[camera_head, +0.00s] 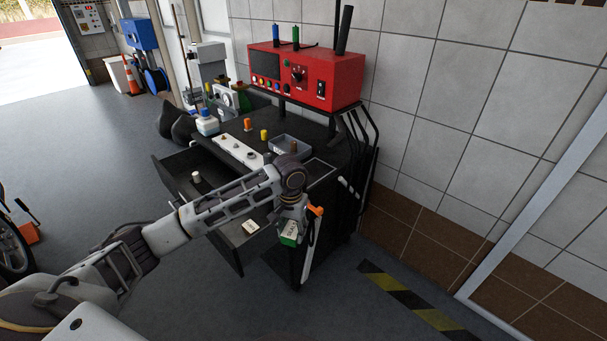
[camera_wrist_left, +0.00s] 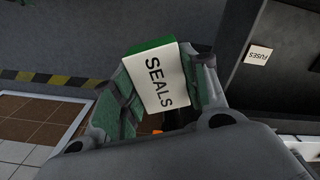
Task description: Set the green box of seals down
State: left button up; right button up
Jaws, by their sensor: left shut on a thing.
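The green box of seals (camera_head: 289,239) is held by my left gripper (camera_head: 293,223), in front of the cart's right front corner. In the left wrist view, the box (camera_wrist_left: 151,46) shows its white label reading SEALS, with the two fingers shut on either side. The box appears up in the air, clear of the floor. Its underside is hidden. My right gripper is in neither view.
The black cart (camera_head: 326,222) has an open drawer (camera_head: 178,165). A small box labelled FUSES (camera_wrist_left: 259,54) lies in it. An orange-handled tool (camera_head: 316,210) hangs beside the gripper.

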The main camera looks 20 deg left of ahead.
pick_arm(q)
jog(key=w+a+r+m+p, duration=0.1)
jog(key=a+r+m+p, duration=0.3)
jog(key=m, duration=0.9)
jog(key=w+a+r+m+p, duration=0.1)
jog(key=a+r+m+p, duration=0.4)
jog(key=r+m, duration=0.5)
jog(key=shift+w+a+r+m+p, duration=0.35)
jog(key=shift+m+p, duration=0.35)
jog(key=shift+m, duration=1)
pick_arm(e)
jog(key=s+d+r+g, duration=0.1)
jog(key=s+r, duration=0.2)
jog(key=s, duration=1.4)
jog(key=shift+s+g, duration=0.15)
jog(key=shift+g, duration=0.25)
pick_arm(q)
jog(key=shift+d+m, duration=0.1)
jog(key=shift+m, duration=0.4)
